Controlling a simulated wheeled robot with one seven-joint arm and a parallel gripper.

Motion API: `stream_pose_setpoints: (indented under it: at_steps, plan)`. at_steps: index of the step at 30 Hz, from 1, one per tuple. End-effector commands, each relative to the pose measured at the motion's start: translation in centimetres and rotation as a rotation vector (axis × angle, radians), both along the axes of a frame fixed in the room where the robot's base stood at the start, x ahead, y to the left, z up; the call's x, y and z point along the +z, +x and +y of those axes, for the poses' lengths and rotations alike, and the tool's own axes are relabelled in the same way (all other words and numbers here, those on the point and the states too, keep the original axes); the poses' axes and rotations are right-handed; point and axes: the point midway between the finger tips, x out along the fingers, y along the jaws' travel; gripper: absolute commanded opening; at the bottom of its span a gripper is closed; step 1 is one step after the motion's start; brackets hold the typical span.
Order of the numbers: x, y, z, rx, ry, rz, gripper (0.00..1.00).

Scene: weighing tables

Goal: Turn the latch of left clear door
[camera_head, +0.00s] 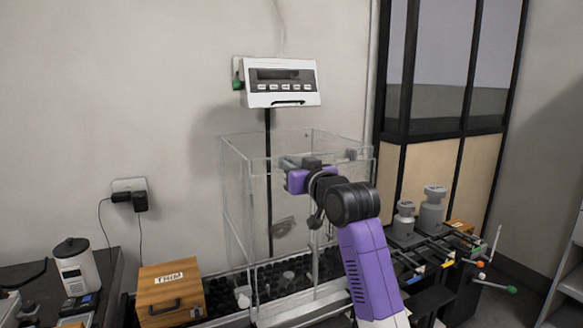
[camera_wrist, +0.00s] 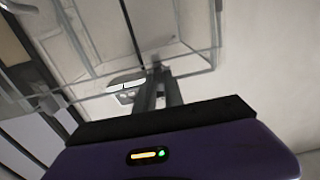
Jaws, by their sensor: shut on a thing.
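The clear box (camera_head: 245,200) stands in the middle of the head view, with transparent walls and doors. My gripper (camera_head: 288,163) is at the upper front of the box, near its top rim. In the wrist view my gripper (camera_wrist: 158,82) has its two dark fingers close together. They are shut on a small dark latch (camera_wrist: 156,66) at the edge of the clear panel. The fingers and my wrist hide most of the latch, so its turn angle cannot be told.
A white display unit (camera_head: 280,84) hangs on the wall above the box. A wooden box (camera_head: 170,292) stands to the left. Grey weights (camera_head: 432,212) and several coloured-tipped rods (camera_head: 450,262) are at the right, close to my arm.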

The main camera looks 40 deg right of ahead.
Motion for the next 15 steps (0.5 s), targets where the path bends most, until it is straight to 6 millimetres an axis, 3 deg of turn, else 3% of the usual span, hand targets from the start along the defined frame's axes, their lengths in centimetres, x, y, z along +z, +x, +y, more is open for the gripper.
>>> stream_pose_setpoints:
  at_steps: [15]
  plan:
    - [-0.27, 0.02, -0.03, 0.000, -0.034, 0.016, 0.00]
